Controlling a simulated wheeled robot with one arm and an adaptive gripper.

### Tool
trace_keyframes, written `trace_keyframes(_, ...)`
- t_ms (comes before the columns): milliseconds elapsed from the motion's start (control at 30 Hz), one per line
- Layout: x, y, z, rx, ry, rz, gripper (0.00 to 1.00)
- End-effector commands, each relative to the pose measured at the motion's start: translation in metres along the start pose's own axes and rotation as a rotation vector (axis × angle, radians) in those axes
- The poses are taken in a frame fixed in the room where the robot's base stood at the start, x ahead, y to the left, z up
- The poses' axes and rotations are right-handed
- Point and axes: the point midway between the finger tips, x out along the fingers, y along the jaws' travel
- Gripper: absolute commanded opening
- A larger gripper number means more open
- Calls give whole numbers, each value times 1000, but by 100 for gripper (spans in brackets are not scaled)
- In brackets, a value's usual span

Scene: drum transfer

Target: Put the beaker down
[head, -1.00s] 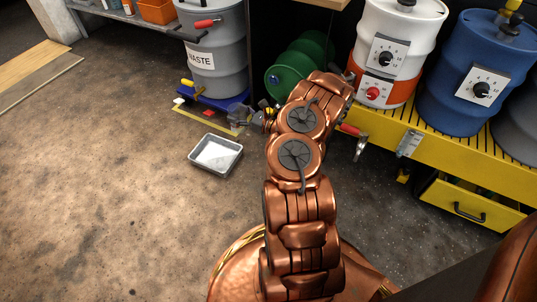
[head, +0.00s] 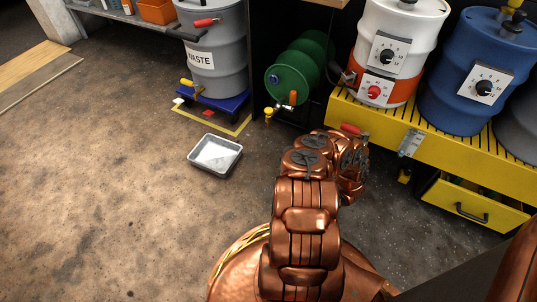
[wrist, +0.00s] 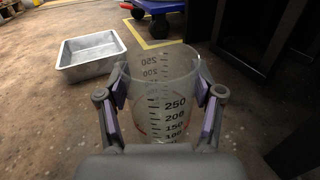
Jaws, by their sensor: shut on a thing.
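The clear beaker (wrist: 165,85) with black graduation marks stands between my gripper's fingers in the wrist view. My gripper (wrist: 160,108) is shut on it, with a purple pad against each side. The beaker looks roughly upright; its lower part is hidden by the gripper body. I cannot tell for sure how much liquid it holds. In the head view the gripper and beaker are hidden behind my copper arm. A shallow metal tray (head: 215,155) lies on the floor left of the arm; it also shows at the upper left of the wrist view (wrist: 66,66).
A grey waste drum (head: 222,75) stands on a blue dolly (head: 228,103) inside yellow tape. A green drum (head: 290,83) with a tap lies on its side. White-orange (head: 395,25) and blue drums (head: 455,70) stand on a yellow platform (head: 450,146). The floor at left is clear.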

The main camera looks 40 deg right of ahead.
Motion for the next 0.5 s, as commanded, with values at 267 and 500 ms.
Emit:
trace_keyframes(267,24,-2,-10,0,-4,-7,37)
trace_keyframes(500,76,-4,-15,0,-3,-7,37)
